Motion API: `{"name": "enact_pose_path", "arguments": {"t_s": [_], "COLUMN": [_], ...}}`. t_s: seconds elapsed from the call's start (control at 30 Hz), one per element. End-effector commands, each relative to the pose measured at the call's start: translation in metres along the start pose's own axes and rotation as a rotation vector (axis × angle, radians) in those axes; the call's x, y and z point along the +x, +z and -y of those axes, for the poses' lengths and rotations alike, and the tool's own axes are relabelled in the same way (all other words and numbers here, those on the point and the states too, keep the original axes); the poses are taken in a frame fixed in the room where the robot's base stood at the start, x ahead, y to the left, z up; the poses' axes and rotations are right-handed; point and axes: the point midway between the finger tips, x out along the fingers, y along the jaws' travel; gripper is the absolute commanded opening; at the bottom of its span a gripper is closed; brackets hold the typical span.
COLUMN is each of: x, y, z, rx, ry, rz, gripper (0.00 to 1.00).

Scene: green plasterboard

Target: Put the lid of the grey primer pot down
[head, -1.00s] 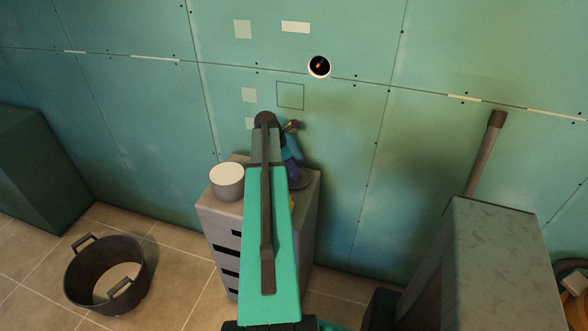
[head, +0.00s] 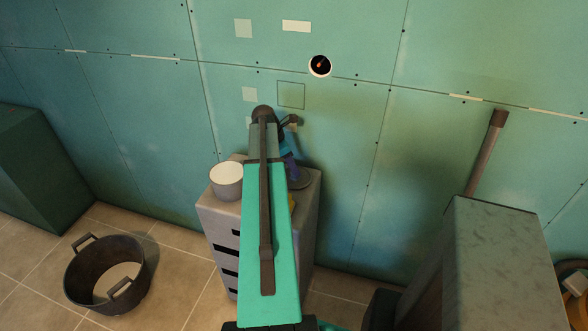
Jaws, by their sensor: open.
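The grey primer pot (head: 227,184) stands upright on the left part of the cabinet top, its round top showing white. A flat dark grey disc, which looks like its lid (head: 302,182), lies on the cabinet top to the right of my arm. My gripper (head: 293,173) is just above or at the disc's left side, pointing down and partly hidden behind my arm. Its jaws are open; whether they touch the disc is too small to tell.
The grey drawer cabinet (head: 216,222) stands against the green wall. A small yellow thing (head: 292,203) shows beside my arm on its top. A black bucket (head: 72,275) is on the floor at left; a tall grey-green block (head: 500,250) stands at right.

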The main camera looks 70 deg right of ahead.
Motion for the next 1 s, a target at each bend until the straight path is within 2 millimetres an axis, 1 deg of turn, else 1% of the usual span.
{"name": "enact_pose_path", "arguments": {"t_s": [0.6,0.8,1.0], "x": [-0.075,-0.093,-0.099], "y": [0.0,0.0,0.001], "z": [0.0,0.0,0.001], "rx": [0.0,0.001,0.001], "ry": [0.002,0.001,0.0], "rz": [0.0,0.0,0.0], "gripper": [0.44,0.44,0.44]}}
